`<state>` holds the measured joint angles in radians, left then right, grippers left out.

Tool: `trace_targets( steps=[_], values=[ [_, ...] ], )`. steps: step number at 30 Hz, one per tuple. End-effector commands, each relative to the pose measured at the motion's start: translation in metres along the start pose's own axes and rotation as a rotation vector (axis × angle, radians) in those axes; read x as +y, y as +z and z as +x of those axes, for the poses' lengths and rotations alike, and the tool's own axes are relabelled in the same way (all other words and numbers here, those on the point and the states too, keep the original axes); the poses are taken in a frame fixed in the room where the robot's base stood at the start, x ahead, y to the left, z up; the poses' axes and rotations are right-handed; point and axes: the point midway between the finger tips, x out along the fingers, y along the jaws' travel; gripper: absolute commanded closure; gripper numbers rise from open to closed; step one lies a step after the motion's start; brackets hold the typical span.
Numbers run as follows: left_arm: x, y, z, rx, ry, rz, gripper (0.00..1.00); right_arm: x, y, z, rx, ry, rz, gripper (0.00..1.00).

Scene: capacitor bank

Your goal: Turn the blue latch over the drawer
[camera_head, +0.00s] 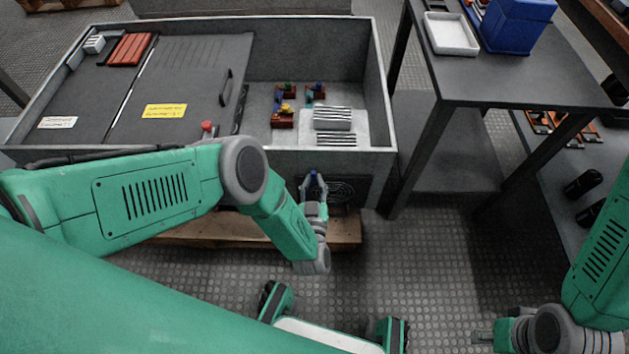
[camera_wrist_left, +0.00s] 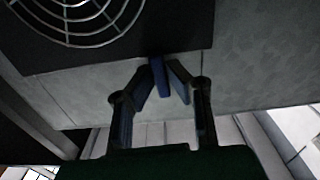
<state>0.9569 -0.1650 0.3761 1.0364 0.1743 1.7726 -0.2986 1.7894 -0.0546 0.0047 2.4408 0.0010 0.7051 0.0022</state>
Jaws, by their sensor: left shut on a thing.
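The blue latch (camera_wrist_left: 158,76) is on the front of the grey cabinet (camera_wrist_left: 250,60), beside the dark fan panel. In the left wrist view it stands between the fingertips of my left gripper (camera_wrist_left: 163,84), which is shut on it. In the head view my left gripper (camera_head: 313,180) is at the cabinet's front face, and only a small bit of blue shows between the fingers. My right gripper (camera_head: 482,336) is low at the bottom right, away from the cabinet, too small to read. I cannot make out the drawer's outline.
A round fan grille (camera_head: 342,191) sits right of my left gripper. The cabinet's open top holds small coloured parts (camera_head: 284,112) and a grey block (camera_head: 333,119). A dark table (camera_head: 500,80) with a white tray (camera_head: 451,34) and blue bin (camera_head: 517,25) stands right. A wooden pallet (camera_head: 230,229) lies below.

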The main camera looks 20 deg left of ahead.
Motion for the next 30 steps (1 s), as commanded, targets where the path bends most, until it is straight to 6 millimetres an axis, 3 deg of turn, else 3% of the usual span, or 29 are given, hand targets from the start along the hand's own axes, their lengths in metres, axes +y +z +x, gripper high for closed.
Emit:
trace_targets(
  steps=[22,23,24,30],
  values=[
    [-0.0027,-0.0042,0.0057,0.014,-0.008,0.089,1.0,0.0,0.0,0.0003,0.0,0.0,0.0,0.69],
    [-0.0026,-0.0042,0.0058,0.014,-0.008,0.088,0.81,0.0,0.0001,0.0003,0.0,0.0,0.0,0.69],
    [-0.0023,-0.0041,0.0055,0.013,-0.007,0.088,0.68,0.0,0.0001,0.0003,0.0,0.0,0.0,0.69],
    [-0.0006,-0.0021,0.0029,0.006,-0.003,0.087,0.68,0.0,0.0,0.0004,0.0,0.0,0.0,0.69]
  ],
)
